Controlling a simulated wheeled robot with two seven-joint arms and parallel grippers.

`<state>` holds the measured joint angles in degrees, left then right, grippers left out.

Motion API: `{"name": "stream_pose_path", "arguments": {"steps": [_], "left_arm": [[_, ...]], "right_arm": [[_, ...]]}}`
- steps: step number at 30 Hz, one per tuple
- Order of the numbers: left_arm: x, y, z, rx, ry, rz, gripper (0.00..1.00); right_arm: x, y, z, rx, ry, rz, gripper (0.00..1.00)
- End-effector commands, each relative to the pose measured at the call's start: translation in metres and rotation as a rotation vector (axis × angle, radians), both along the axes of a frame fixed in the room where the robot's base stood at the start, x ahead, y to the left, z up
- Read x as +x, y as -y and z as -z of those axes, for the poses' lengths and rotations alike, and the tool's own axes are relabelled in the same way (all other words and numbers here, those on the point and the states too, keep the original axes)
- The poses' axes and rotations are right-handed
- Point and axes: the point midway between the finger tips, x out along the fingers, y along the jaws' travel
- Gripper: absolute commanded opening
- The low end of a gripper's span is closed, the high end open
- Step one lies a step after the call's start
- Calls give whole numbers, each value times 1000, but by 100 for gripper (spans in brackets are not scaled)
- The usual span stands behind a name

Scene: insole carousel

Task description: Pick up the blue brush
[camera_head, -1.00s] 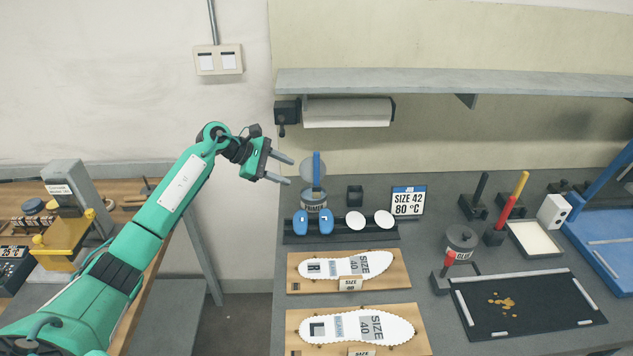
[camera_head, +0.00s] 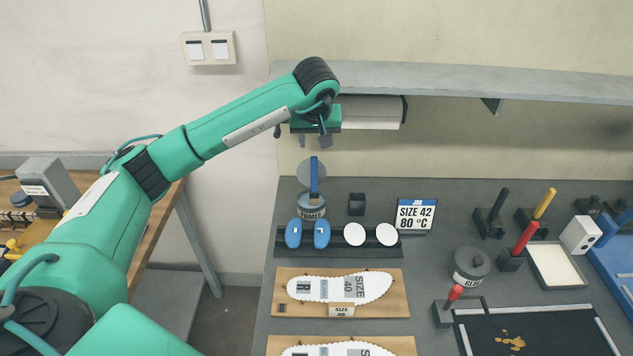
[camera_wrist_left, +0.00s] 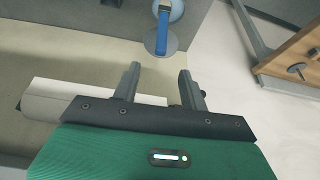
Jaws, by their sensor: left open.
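The blue brush (camera_head: 314,178) stands upright in the grey primer can (camera_head: 312,208), behind the rack at the back left of the bench. A round grey disc, perhaps the can's lid, shows behind the brush. In the left wrist view the brush (camera_wrist_left: 162,34) lies just beyond the fingertips, between their lines. My left gripper (camera_head: 312,142) points down, above the brush and apart from it. Its jaws are open and empty, as the left wrist view (camera_wrist_left: 158,72) shows. My right gripper is out of view.
A grey shelf (camera_head: 430,82) and a paper roll (camera_head: 370,112) are close to my left gripper. A rack (camera_head: 338,246) with blue and white pads stands in front of the can. A small black box (camera_head: 356,204) and a size sign (camera_head: 415,214) stand to the right.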

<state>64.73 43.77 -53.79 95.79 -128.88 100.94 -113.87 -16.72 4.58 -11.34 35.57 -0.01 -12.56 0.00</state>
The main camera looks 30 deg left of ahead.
Motion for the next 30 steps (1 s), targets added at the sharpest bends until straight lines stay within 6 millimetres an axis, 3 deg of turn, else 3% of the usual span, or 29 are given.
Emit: {"name": "stream_pose_path", "arguments": {"steps": [1,3,6,8,16,24,30], "left_arm": [[3,-2,8,0,-6,-2,44],[8,-5,22,-2,-6,-3,44],[14,-7,38,-2,-4,-2,44],[17,-8,45,-3,-3,-1,44],[21,-12,61,-3,-3,-2,44],[28,-19,92,-4,-3,-2,44],[32,-21,105,-3,-1,-1,44]], "right_arm": [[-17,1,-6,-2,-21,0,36],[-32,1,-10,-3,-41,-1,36],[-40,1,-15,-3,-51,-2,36],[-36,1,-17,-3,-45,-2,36],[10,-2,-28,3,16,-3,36],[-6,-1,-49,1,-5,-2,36],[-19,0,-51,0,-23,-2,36]]}}
